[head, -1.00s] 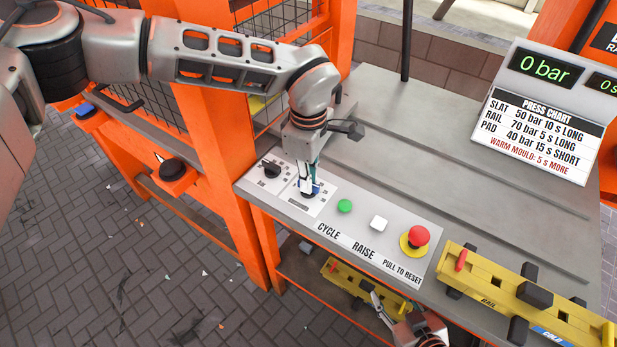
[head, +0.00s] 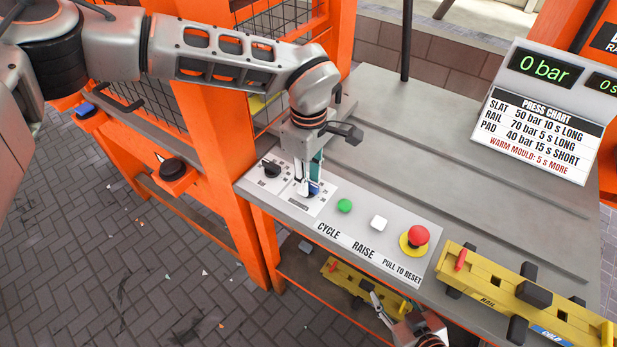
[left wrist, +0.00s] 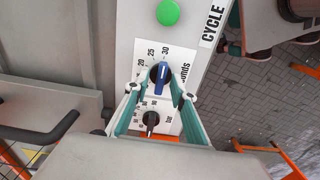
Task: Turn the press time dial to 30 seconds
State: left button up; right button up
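The press time dial is a round dark knob with a blue bar (left wrist: 162,78), on a white scale plate marked 20, 25 and 30 in the left wrist view. The blue bar lies nearly upright in that view, with one end close to the 30 mark. In the head view the dial (head: 311,190) is partly hidden by my left gripper (head: 308,188). My right gripper (head: 384,308) is low at the bottom of the head view, partly cut off.
A second dial with a black pointer (head: 270,169) sits beside the time dial. The green CYCLE button (head: 345,206), white RAISE button (head: 379,223) and red reset button (head: 418,235) follow to the right. A yellow mould (head: 470,273) lies on the bench. The display (head: 545,68) reads 0 bar.

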dwell(0.3)
pick_arm(q)
notch_tip(320, 180, up, 12)
dwell(0.5)
dwell(0.4)
